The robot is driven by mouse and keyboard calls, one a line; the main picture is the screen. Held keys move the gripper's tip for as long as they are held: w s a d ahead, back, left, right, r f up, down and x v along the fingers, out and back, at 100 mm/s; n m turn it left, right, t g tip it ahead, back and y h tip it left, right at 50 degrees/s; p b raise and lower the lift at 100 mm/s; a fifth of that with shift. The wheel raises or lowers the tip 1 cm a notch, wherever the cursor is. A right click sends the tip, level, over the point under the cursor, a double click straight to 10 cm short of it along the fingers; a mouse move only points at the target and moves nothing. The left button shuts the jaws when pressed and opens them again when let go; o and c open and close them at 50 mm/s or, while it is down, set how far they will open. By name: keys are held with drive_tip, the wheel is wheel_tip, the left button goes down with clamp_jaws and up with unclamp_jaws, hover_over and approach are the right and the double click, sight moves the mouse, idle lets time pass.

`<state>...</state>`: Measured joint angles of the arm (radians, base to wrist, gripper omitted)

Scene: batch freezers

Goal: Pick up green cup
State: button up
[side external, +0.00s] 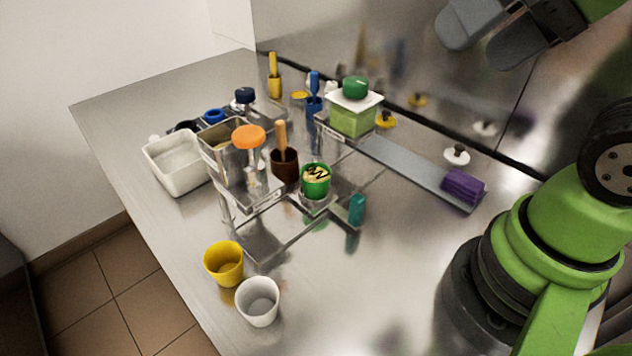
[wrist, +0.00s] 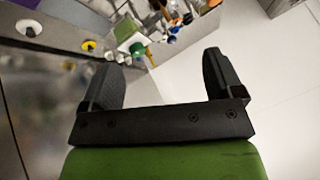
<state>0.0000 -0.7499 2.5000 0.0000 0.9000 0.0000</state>
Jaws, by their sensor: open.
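The green cup (side external: 316,187) stands upright on the metal rack near the middle of the table in the side external view. Yellowish contents with dark stripes show at its top. My gripper (side external: 490,36) is high at the upper right, far from the cup and well above the table. It also shows in the wrist view (wrist: 163,78), with its two black fingers spread wide and nothing between them. Small green items show far off at the top of the wrist view; I cannot tell whether one is the cup.
A brown cup (side external: 285,166) with a wooden handle and a teal block (side external: 357,209) flank the green cup. An orange-topped item (side external: 248,137), a green-lidded box (side external: 352,116) and a purple block (side external: 463,187) stand around. Yellow (side external: 223,264) and white (side external: 258,302) cups are at the front.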

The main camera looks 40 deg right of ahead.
drive_tip(key=n+g+h, duration=0.2)
drive_tip(key=n+g, duration=0.2)
drive_tip(key=g, duration=0.3)
hover_over(315, 178)
drive_tip(key=s+a, duration=0.1)
drive_tip(key=s, duration=0.1)
drive_tip(key=f, duration=2.2)
drive_tip(key=shift+w+a+f, duration=0.1)
drive_tip(key=shift+w+f, duration=0.1)
drive_tip(key=shift+f, duration=0.15)
wheel_tip(315, 178, down, 6)
drive_tip(key=shift+r, duration=0.15)
drive_tip(key=shift+c, duration=0.3)
drive_tip(key=c, duration=1)
